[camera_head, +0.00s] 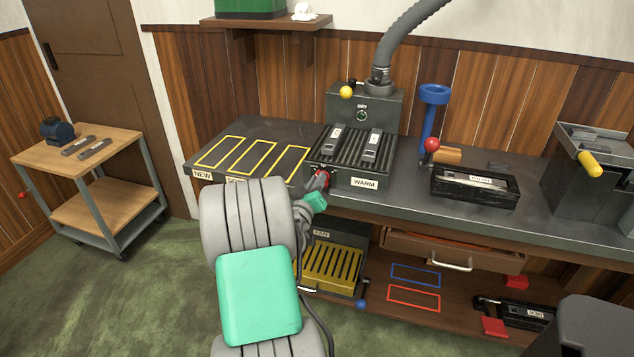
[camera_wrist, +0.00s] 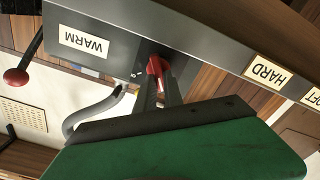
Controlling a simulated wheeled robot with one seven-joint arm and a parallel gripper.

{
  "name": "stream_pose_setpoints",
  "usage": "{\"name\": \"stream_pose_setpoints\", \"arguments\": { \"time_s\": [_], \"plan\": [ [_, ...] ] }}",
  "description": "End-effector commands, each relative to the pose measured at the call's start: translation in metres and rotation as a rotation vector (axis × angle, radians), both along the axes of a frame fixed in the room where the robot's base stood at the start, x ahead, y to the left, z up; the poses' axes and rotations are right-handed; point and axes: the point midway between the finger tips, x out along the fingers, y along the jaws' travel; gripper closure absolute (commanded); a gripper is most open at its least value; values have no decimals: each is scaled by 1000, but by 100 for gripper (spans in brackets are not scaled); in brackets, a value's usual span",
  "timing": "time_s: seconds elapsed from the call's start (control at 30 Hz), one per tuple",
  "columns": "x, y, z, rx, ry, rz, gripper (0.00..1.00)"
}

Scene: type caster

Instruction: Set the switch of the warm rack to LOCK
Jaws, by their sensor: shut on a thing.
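The warm rack (camera_head: 342,177) is a dark grey ribbed unit on the bench with a WARM label on its front; its front also shows in the wrist view (camera_wrist: 112,62). Its switch (camera_wrist: 155,66) is a red lever on the front, left of the label in the head view (camera_head: 324,177). My gripper (camera_wrist: 160,82) is shut on the red lever; in the head view it is at the rack's front left (camera_head: 319,183). My fingers cover part of the lever. No LOCK marking is readable, so the switch position cannot be told.
Two dark cartridges (camera_head: 334,139) lie on the rack's ribs. Yellow-outlined slots (camera_head: 245,155) lie to the left on the bench. A dark labelled box (camera_head: 474,188) and a blue stand (camera_head: 428,120) are to the right. A yellow grate (camera_head: 331,265) is below the bench.

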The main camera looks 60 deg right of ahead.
Motion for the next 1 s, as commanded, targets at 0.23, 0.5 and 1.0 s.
{"name": "stream_pose_setpoints", "arguments": {
  "time_s": [0.23,0.5,1.0],
  "plan": [
    [0,0,0,-10,69,-1,100],
    [2,0,-2,-56,362,-1,100],
    [3,1,-3,-60,377,0,71]
  ]
}}
